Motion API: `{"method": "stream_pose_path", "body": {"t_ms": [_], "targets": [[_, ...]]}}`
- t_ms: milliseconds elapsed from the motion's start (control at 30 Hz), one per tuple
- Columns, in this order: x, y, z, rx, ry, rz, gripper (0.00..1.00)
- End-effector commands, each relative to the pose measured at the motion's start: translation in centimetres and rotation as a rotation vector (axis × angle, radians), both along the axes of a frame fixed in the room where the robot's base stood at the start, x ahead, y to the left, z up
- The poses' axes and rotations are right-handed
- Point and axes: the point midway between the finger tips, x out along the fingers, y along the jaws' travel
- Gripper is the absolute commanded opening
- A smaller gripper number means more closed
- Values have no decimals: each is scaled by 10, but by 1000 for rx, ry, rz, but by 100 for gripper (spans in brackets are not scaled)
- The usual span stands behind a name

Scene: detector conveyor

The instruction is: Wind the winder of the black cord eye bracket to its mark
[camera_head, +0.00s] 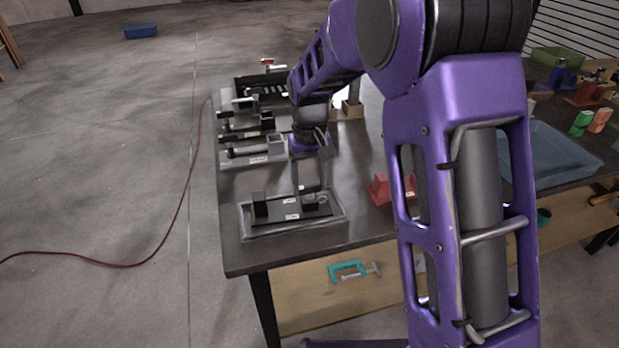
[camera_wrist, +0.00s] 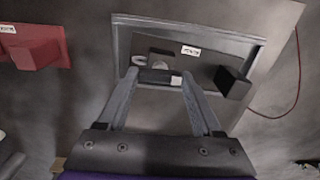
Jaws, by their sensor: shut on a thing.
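The black cord eye bracket (camera_head: 284,212) lies flat in a shallow grey tray (camera_head: 342,222) at the table's near left corner. In the wrist view, the bracket plate (camera_wrist: 206,66) shows a white label, an upright black block (camera_wrist: 233,84) and a small grey ring (camera_wrist: 139,59). My gripper (camera_wrist: 160,79) points down over the bracket end away from the block. Its fingers are shut on the winder (camera_wrist: 158,76), a short dark bar with a pale end. In the head view my gripper (camera_head: 311,190) partly hides the winder. I cannot make out the mark.
A red bracket (camera_head: 380,190) stands right of the tray and also shows in the wrist view (camera_wrist: 38,52). Several other fixtures (camera_head: 250,152) line the table's left side behind. A blue bin (camera_head: 550,155) is at the right. A teal clamp (camera_head: 352,270) lies below the tabletop.

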Motion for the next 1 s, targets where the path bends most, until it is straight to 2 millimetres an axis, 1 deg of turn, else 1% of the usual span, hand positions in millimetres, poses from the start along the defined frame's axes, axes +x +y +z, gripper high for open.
{"method": "stream_pose_path", "body": {"t_ms": [300, 800, 833, 967, 1000], "targets": [[1, 0, 1, 2, -2, -110, 11], [1, 0, 1, 2, -2, -126, 11], [1, 0, 1, 2, -2, -126, 72], [0, 0, 0, 1, -1, -125, 96], [0, 0, 0, 1, -1, -125, 98]]}}
